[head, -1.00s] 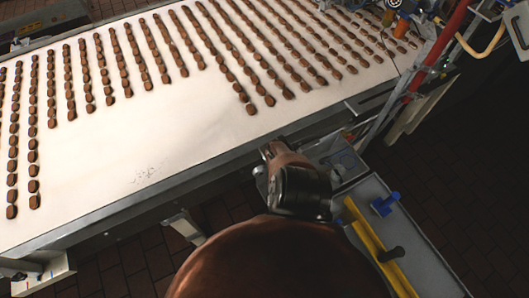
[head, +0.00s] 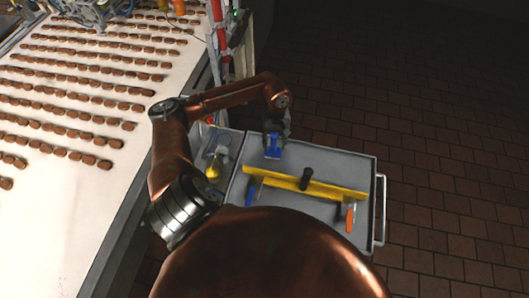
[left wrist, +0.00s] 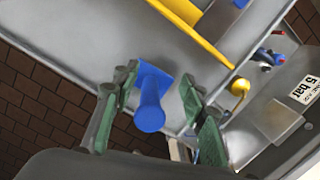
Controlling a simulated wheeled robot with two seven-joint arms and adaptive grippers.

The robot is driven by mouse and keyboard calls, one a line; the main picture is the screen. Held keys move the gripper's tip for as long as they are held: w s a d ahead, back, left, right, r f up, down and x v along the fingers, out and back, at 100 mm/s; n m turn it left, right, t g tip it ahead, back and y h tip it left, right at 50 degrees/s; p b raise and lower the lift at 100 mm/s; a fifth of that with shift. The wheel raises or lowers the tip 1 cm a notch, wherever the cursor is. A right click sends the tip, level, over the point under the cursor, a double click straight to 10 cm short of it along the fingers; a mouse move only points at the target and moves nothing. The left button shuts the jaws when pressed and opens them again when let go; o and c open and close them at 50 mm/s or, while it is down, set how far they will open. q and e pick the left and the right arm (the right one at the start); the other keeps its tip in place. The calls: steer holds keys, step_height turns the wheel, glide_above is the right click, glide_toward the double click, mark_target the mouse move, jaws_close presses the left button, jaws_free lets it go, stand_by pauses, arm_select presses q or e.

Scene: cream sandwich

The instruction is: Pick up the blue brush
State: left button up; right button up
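The blue brush (head: 273,150) is at the upper left of the grey tray (head: 325,150), with my left gripper (head: 276,128) right at it. In the left wrist view the brush has a round upright handle (left wrist: 151,108) and a flat blue base (left wrist: 153,76). The fingers of my left gripper (left wrist: 158,84) stand open on either side of the brush, with a visible gap on both sides. My right gripper is not in view.
A yellow bar with a black handle (head: 306,180) lies across the tray. A blue-handled tool (head: 251,192) and an orange-handled tool (head: 350,218) lie near it. A conveyor (head: 60,200) with rows of brown sandwiches runs along the left. Brick floor is clear at right.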

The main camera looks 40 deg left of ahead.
mark_target(273, 147)
arm_select(q)
steer(key=w+a, duration=0.1)
steer(key=w+a+t, duration=0.1)
steer(key=shift+w+a+f+y, duration=0.35)
steer(key=shift+w+f+y, duration=0.05)
steer(key=shift+w+f, duration=0.1)
steer(key=shift+f, duration=0.3)
steer(key=shift+f+p, duration=0.3)
steer(key=shift+f, duration=0.45)
steer(key=f, duration=0.1)
steer(key=f+p, duration=0.1)
steer(key=f, duration=0.2)
steer(key=shift+s+d+f+p, duration=0.15)
steer(key=shift+s+f+p, duration=0.1)
steer(key=shift+p, duration=0.05)
steer(key=shift+f, duration=0.3)
steer(key=shift+c, duration=0.4)
jaws_close()
